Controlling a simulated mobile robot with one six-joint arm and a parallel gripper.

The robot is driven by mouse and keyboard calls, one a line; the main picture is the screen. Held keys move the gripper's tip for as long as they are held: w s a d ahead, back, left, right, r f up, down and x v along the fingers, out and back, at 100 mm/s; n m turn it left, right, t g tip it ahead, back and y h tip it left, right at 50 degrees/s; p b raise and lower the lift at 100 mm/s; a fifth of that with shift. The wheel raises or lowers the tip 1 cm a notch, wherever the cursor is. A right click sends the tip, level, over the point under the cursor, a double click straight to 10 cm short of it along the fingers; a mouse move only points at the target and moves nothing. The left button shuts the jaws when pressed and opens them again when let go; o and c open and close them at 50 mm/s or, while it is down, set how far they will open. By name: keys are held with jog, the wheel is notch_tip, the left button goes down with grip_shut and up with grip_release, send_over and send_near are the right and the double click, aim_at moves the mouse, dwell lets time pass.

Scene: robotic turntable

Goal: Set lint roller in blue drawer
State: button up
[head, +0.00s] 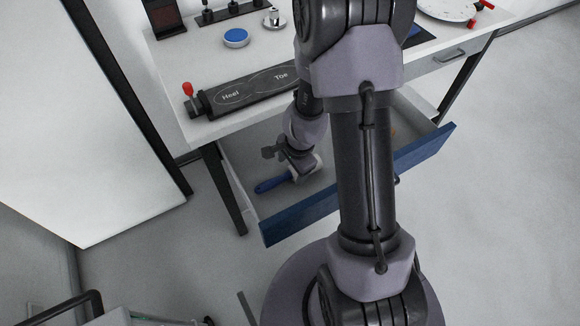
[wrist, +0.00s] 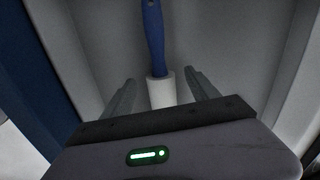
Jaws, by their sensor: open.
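The lint roller has a blue handle (head: 272,184) and a white roll. It lies inside the open blue drawer (head: 302,219) below the table, near the drawer's left end. The wrist view shows the lint roller (wrist: 155,45) on the drawer floor, its white roll between my fingers. My gripper (head: 290,165) is down in the drawer over the roll. In the wrist view my gripper (wrist: 160,90) is open, with a gap between each finger and the roll. The near end of the roll is hidden by the gripper body.
The white table (head: 180,101) stands above the drawer. On it are a black Heel/Toe panel (head: 255,92) with a red knob (head: 188,88), a blue button (head: 236,37) and a round white dial (head: 447,8). My arm hides the drawer's middle. The floor in front is clear.

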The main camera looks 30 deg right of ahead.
jog(key=a+r+n+t+y+p, duration=0.1)
jog(key=a+r+n+p, duration=0.15)
jog(key=r, duration=0.75)
jog(key=a+r+n+t+p, duration=0.1)
jog(key=a+r+n+p, duration=0.15)
jog(key=r, duration=0.85)
jog(key=s+a+r+n, duration=0.3)
jog(key=s+r, duration=0.4)
jog(key=s+a+r+n+t, duration=0.1)
jog(key=s+a+r+n, duration=0.3)
jog(key=s+r, duration=0.4)
jog(key=shift+a+r+t+y+b, duration=0.25)
jog(key=shift+r+t+y+b, duration=0.05)
